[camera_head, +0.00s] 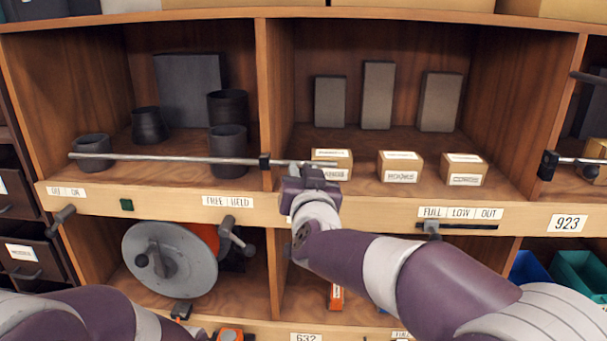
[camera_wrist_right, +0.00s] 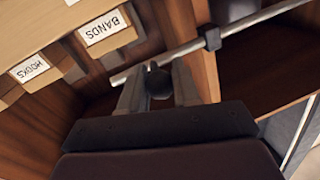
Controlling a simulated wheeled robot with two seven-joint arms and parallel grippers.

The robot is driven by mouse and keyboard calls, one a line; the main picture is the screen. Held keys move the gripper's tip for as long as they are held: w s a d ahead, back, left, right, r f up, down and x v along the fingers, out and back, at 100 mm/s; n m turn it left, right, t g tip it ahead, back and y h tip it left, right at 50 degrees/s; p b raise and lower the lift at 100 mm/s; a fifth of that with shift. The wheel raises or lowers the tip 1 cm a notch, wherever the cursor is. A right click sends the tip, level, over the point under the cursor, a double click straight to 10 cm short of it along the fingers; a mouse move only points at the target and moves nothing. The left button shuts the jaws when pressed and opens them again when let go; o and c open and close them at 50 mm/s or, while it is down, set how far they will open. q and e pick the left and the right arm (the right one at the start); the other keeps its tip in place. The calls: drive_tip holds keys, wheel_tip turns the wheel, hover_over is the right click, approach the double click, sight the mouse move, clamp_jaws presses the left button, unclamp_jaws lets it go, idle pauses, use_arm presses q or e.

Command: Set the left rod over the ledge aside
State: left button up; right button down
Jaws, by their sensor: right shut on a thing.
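The left rod (camera_head: 160,157) is a thin grey metal bar lying level across the front of the left bay, above the ledge (camera_head: 150,201). It passes through a black bracket (camera_head: 265,161) at the divider and reaches into the middle bay. My right gripper (camera_head: 312,178) is at the rod's right end. In the right wrist view, its fingers (camera_wrist_right: 158,90) are shut on a dark round knob (camera_wrist_right: 159,83) at the rod (camera_wrist_right: 172,55). The bracket (camera_wrist_right: 212,40) also shows there, to the right of the fingers. Only my left arm shows, at bottom left; its gripper is out of sight.
Dark cups (camera_head: 228,142) stand behind the rod in the left bay. Small labelled boxes (camera_head: 398,167) stand right of my right gripper, with one box (camera_head: 332,160) close behind it. A second rod (camera_head: 575,161) sits at the right bay. A grey reel (camera_head: 170,258) is below.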

drive_tip(key=shift+a, duration=0.35)
use_arm(q)
drive_tip(key=shift+a, duration=0.35)
drive_tip(key=shift+d, duration=0.1)
use_arm(e)
drive_tip(key=shift+d, duration=0.1)
drive_tip(key=c, duration=0.8)
unclamp_jaws()
drive_tip(key=shift+c, duration=0.2)
use_arm(q)
drive_tip(key=shift+s, duration=0.1)
use_arm(e)
drive_tip(key=shift+s, duration=0.1)
use_arm(q)
wheel_tip(320, 180, down, 4)
drive_tip(key=b, duration=0.4)
use_arm(e)
drive_tip(key=s+d, duration=0.2)
drive_tip(key=s, duration=1)
drive_tip(key=shift+s+d, duration=0.2)
drive_tip(key=shift+d, duration=0.1)
